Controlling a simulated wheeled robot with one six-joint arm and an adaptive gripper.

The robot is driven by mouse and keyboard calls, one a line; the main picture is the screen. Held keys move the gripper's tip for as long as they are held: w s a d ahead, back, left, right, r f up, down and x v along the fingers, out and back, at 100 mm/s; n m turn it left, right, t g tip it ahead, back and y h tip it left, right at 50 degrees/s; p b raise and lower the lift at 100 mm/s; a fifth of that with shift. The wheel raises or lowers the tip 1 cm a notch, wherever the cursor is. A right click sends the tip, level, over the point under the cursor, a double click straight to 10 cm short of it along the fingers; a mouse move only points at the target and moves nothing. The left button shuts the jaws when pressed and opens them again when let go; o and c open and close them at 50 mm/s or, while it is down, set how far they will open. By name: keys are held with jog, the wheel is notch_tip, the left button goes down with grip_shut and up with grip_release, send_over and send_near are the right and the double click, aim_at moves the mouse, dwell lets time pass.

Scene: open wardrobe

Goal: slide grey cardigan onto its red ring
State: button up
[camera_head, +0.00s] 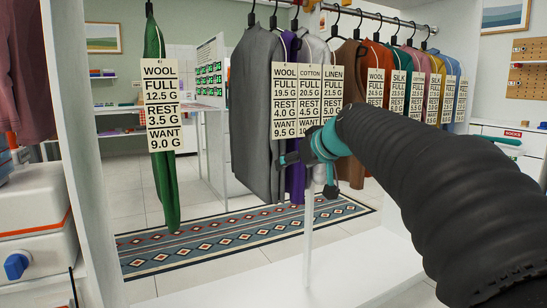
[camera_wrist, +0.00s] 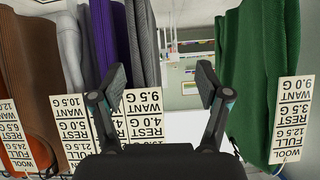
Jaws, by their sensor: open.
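The grey cardigan (camera_head: 257,110) hangs from a black hanger on the rail, left of a purple garment, with a tag reading wool, want 9.5 G. In the wrist view, nothing is between the fingers of my gripper (camera_wrist: 162,85), and the left finger overlaps the dark garments and tags. I cannot make out a red ring for certain; the top of the rail is cut off.
A green garment (camera_head: 163,120) hangs alone at the left, with a wide gap before the grey cardigan. A brown garment (camera_head: 351,70) and several others crowd the rail (camera_head: 375,16) to the right. A white wardrobe panel (camera_head: 90,120) stands at the left.

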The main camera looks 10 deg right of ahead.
jog(key=t, duration=0.1)
send_near(281, 153)
jog(key=shift+n, duration=0.3)
jog(key=x, duration=1.2)
jog(key=shift+w+a+p, duration=0.2)
jog(key=shift+p, duration=0.1)
